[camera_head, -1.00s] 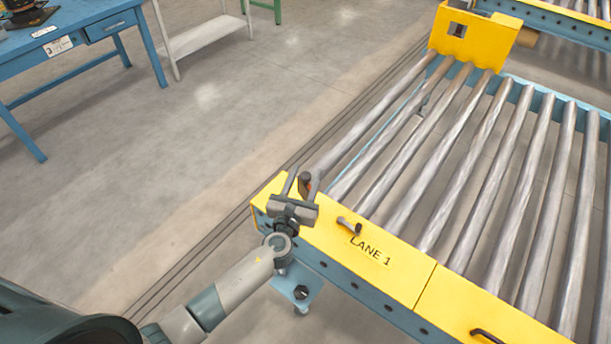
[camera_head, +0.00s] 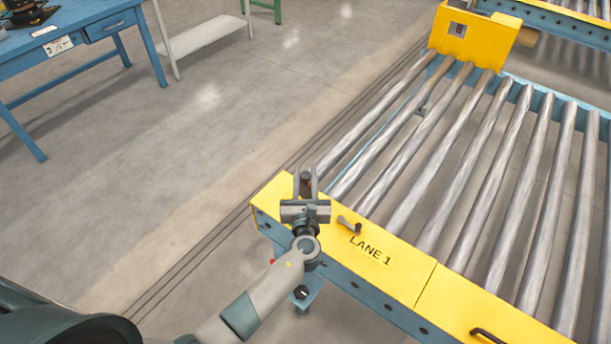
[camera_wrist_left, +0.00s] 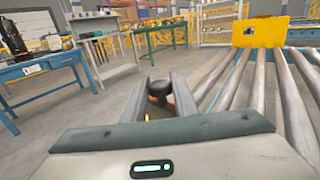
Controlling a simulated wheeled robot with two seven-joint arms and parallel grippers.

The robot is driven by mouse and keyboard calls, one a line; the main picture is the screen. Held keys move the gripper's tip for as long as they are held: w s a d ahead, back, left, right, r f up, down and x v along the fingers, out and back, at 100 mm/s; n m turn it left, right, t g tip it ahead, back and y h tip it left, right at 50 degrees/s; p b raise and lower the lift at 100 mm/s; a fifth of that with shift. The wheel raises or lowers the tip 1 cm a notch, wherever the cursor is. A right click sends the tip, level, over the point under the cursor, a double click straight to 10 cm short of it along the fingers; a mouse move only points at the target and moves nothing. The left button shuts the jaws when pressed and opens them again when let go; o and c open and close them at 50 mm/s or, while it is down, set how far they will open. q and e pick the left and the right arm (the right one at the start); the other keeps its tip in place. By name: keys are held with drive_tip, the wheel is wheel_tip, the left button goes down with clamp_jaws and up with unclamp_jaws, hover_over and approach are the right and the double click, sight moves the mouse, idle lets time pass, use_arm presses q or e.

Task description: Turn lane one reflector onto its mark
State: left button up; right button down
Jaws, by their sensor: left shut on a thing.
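My left gripper (camera_head: 305,182) is at the near left corner of the lane 1 conveyor, above its yellow end plate (camera_head: 400,262). Its fingers are shut on a dark, round-topped knob (camera_head: 306,177), which also shows between the fingers in the left wrist view (camera_wrist_left: 159,88). The knob's lower part is mostly hidden by the gripper. At the far end of the lane, a small grey square (camera_head: 457,30) sits in a yellow bracket (camera_head: 488,42); I cannot tell whether it is the reflector. No mark can be made out. My right gripper is not in view.
Metal rollers (camera_head: 440,190) run away from the end plate. A short dark-ended handle (camera_head: 349,225) stands on the plate just right of my gripper. A blue table (camera_head: 80,25) and a white shelf (camera_head: 205,33) stand far left. The floor between is clear.

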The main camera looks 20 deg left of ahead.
use_arm(q)
drive_tip(key=shift+n+g+y, duration=0.4)
drive_tip(key=shift+n+y, duration=0.3)
drive_tip(key=shift+y, duration=0.4)
drive_tip(key=o, duration=1)
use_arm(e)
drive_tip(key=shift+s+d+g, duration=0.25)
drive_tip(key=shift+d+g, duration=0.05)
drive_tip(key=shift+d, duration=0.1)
use_arm(q)
drive_tip(key=shift+s, duration=0.1)
drive_tip(key=shift+s+d, duration=0.25)
drive_tip(key=shift+s, duration=0.15)
drive_tip(key=b+v, duration=0.1)
drive_tip(key=v, duration=1.5)
drive_tip(key=shift+b, duration=0.4)
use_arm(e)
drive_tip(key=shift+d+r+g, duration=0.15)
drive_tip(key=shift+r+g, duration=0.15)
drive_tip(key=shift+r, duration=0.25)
